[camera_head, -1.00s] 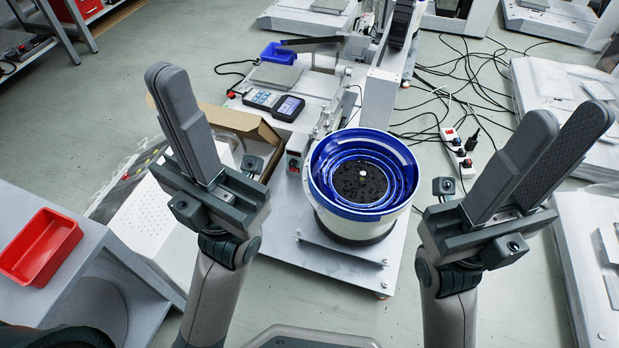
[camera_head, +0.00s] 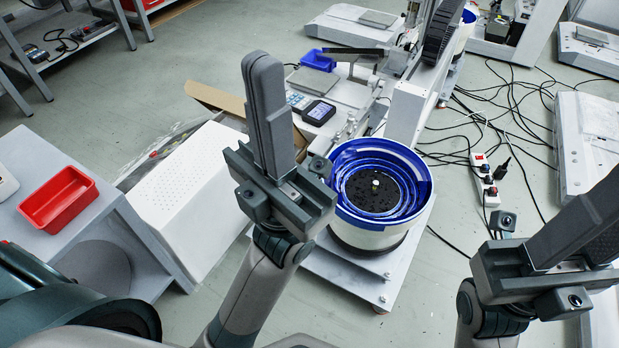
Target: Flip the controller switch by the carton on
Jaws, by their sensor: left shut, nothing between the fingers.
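The open brown carton (camera_head: 225,102) stands left of the feeder machine, partly hidden behind my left gripper (camera_head: 263,62). That gripper is shut and empty, its fingers pointing up in the picture, in front of the carton's right part. The controller and its switch beside the carton cannot be made out; my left gripper and wrist cover that area. My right gripper (camera_head: 600,215) is at the right edge with its fingers apart, tips partly cut off, away from the carton.
The blue-rimmed bowl feeder (camera_head: 377,240) stands just right of my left gripper. A white perforated box (camera_head: 185,190) and a table with a red bin (camera_head: 60,198) are at the left. A power strip (camera_head: 485,180) and loose cables lie on the floor at the right.

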